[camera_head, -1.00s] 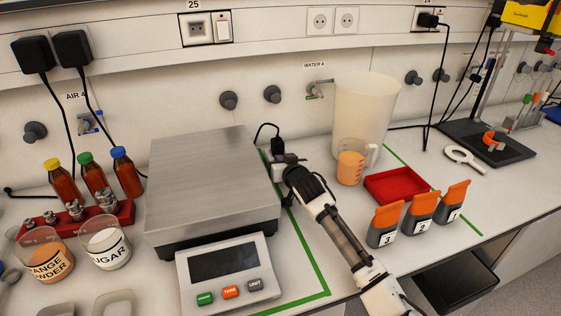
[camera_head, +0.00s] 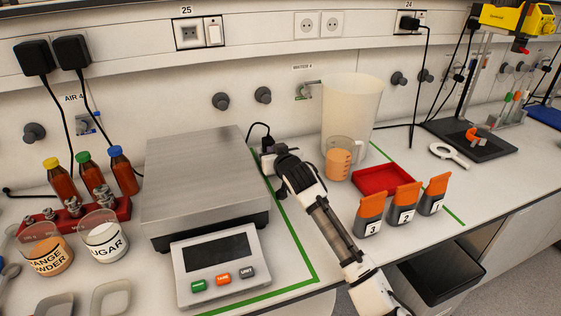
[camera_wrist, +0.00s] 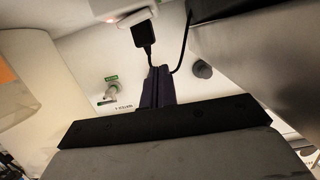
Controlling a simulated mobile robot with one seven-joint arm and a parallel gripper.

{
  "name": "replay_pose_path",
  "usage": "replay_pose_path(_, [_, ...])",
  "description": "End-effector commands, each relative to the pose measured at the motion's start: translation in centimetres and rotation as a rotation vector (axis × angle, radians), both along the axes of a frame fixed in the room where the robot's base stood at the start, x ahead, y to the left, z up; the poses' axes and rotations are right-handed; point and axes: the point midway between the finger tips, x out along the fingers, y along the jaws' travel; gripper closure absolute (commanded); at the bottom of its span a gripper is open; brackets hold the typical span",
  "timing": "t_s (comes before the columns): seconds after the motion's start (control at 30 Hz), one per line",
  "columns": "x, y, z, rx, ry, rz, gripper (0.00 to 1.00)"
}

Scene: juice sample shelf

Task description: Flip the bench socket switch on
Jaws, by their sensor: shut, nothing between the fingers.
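The white bench socket (camera_head: 266,158) stands on the bench between the scale and the jug, with a black plug (camera_head: 267,143) in it. In the wrist view the socket (camera_wrist: 133,22) is at the top, with its plug (camera_wrist: 143,38) and a small red glow at its left end. The switch position cannot be made out. My gripper (camera_head: 279,157) is close beside the socket in the head view, its fingertips mostly hidden by my wrist. In the wrist view the dark fingers (camera_wrist: 157,86) are together and empty, pointing toward the plug and cable; contact cannot be told.
The scale (camera_head: 205,180) is left of my arm. A large white jug (camera_head: 350,105), a measuring cup (camera_head: 339,162) and a red tray (camera_head: 382,180) are right. Numbered grey containers (camera_head: 404,207) stand near my forearm. A wall switch (camera_head: 213,32) is high above.

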Motion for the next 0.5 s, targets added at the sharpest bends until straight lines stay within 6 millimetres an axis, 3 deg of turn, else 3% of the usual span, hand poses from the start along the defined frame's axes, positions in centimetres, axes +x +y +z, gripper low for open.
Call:
replay_pose_path(0.23, [-4.3,-1.2,0.7,0.000,-0.003,0.001,1.00])
replay_pose_path(0.5, [-6.2,-1.7,1.4,-0.001,-0.001,0.001,1.00])
